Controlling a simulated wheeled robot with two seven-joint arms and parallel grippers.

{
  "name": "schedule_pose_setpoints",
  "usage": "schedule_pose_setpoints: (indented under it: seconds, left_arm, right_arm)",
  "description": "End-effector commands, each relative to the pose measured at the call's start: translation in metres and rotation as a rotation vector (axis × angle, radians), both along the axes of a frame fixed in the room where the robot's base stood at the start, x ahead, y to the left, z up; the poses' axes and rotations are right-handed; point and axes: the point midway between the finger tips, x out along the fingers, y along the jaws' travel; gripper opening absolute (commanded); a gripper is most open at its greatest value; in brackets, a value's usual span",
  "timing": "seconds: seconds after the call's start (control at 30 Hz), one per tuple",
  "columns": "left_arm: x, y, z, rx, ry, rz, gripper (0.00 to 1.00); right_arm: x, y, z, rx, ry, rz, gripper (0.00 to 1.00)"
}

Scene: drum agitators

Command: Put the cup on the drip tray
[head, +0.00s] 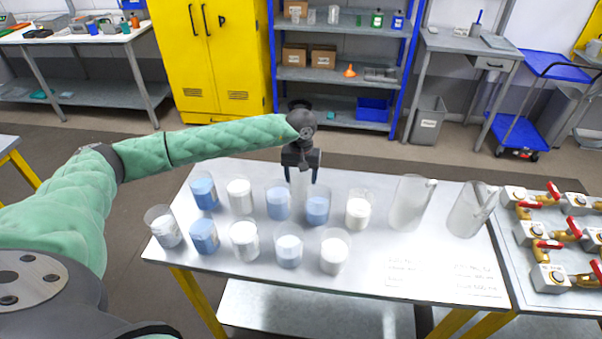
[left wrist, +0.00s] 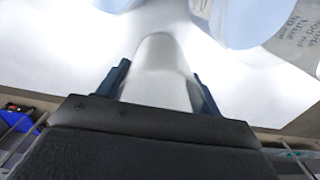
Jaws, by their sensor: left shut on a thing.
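My left gripper (head: 301,167) is above the back edge of the grey table (head: 440,258), behind the rows of beakers. It points down and is shut on a pale, whitish cup (head: 299,186). In the left wrist view this cup (left wrist: 157,72) is a smooth, rounded, translucent white form between the two dark blue fingers. The lower end of the cup is partly hidden behind the front beakers, so I cannot tell whether it touches the table. I cannot make out a drip tray in either view. My right gripper is not in view.
Several clear beakers with blue or white contents, such as a blue one (head: 317,209) and a white one (head: 334,254), crowd the table. Two clear jugs (head: 408,205) (head: 466,213) stand at right. Red-handled valves (head: 553,233) sit far right.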

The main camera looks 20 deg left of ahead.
Motion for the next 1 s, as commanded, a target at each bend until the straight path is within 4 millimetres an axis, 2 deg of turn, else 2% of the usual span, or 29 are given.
schedule_pose_setpoints:
  seconds: [0.57,0.6,0.7,1.0]
  left_arm:
    - [0.0002,-0.0001,-0.0038,0.0,-0.001,0.0,0.43]
    - [0.0002,-0.0001,-0.0036,0.0,-0.001,0.0,0.67]
    - [0.0002,-0.0001,-0.0033,0.0,-0.001,0.0,0.87]
    - [0.0002,-0.0001,-0.0029,0.0,-0.001,0.0,0.87]
  right_arm:
    - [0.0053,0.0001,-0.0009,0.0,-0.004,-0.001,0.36]
    - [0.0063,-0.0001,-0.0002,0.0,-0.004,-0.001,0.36]
    - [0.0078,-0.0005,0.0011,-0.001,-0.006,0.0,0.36]
    - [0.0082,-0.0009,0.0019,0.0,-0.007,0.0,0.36]
